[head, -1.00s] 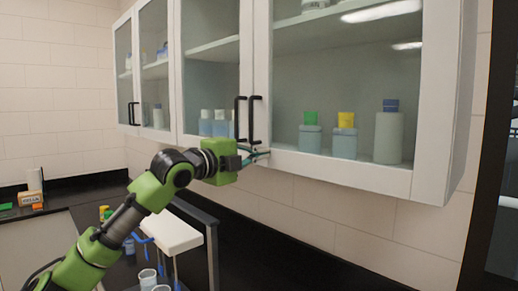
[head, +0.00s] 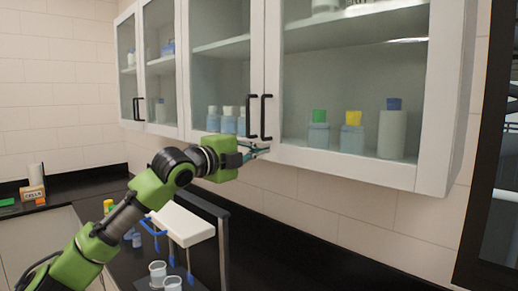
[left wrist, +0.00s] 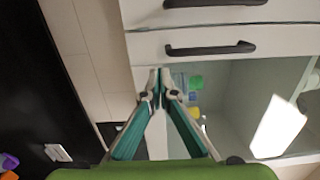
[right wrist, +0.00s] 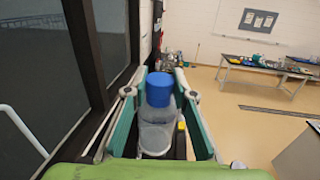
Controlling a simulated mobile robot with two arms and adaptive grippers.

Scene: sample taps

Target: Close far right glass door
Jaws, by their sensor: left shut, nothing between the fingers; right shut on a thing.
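The far right glass door (head: 348,167) of the white wall cabinet looks level with its neighbour, with no clear gap between them. Its black handle (head: 267,117) stands beside the handle of the door to its left (head: 252,117). My left gripper (head: 262,149) is shut and empty at the door's lower left corner, just below the handles. In the left wrist view its fingertips (left wrist: 160,72) meet near the door's frame; I cannot tell if they touch it. My right gripper (right wrist: 158,92) is shut on a clear bottle with a blue cap (right wrist: 159,90).
Several capped bottles, including a green-capped one (head: 319,130), stand behind the glass. Below are a black counter (head: 300,235), a white-topped stand (head: 182,224) and white cups (head: 158,270). A dark-framed window (right wrist: 45,80) is close left of my right gripper.

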